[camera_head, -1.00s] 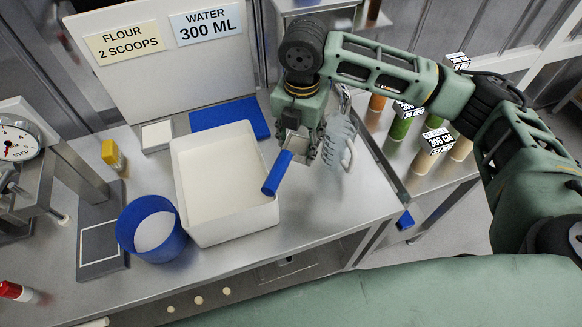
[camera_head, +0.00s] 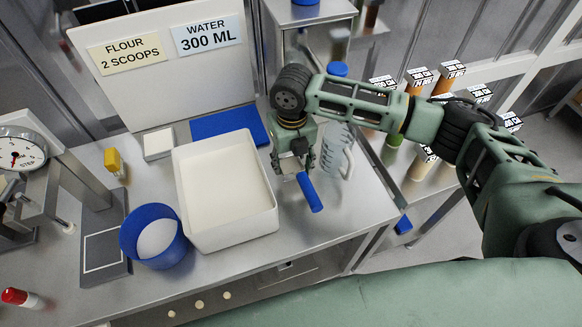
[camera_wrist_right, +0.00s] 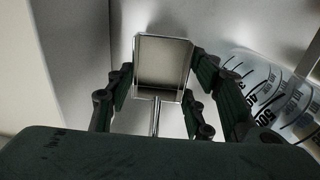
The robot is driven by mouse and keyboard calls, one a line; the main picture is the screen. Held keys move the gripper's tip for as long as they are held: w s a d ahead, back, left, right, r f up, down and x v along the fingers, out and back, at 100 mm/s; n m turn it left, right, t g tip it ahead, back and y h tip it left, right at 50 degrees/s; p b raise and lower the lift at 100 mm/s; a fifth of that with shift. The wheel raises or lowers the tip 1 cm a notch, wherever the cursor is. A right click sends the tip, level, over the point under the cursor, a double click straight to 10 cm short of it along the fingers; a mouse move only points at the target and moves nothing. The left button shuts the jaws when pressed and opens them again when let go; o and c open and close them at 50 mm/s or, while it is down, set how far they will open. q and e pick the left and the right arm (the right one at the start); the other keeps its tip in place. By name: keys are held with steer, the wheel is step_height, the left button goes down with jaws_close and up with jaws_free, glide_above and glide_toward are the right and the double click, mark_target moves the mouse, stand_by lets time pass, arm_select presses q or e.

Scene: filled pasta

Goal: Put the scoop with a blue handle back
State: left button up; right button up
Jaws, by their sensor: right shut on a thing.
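The scoop's blue handle (camera_head: 309,192) shows in the head view, pointing down and right over the metal table, right of the white flour bin (camera_head: 268,221). My right gripper (camera_head: 292,166) is shut on the scoop beside the bin. In the right wrist view, the scoop's metal pan (camera_wrist_right: 163,65) sits between the fingers of my right gripper (camera_wrist_right: 160,85), with a thin metal shaft below it. Whether the scoop touches the table is unclear. A flat blue mat (camera_head: 230,122) lies behind the bin. My left gripper is out of view.
A clear measuring jug (camera_head: 337,150) stands just behind and right of my gripper; its markings show in the right wrist view (camera_wrist_right: 275,90). A blue bowl (camera_head: 130,233) with white contents stands left of the bin. The table's front right is clear. Labelled containers (camera_head: 418,75) stand at right.

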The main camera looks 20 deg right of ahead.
mark_target(291, 170)
step_height(291, 170, down, 3)
steer(key=shift+p, duration=0.4)
steer(key=shift+f, duration=0.35)
steer(key=shift+f, duration=0.2)
steer(key=o, duration=1.2)
steer(key=shift+c, duration=0.2)
steer(key=shift+r, duration=0.25)
step_height(291, 170, up, 12)
steer(key=b, duration=0.2)
steer(key=shift+s+d+f, duration=0.1)
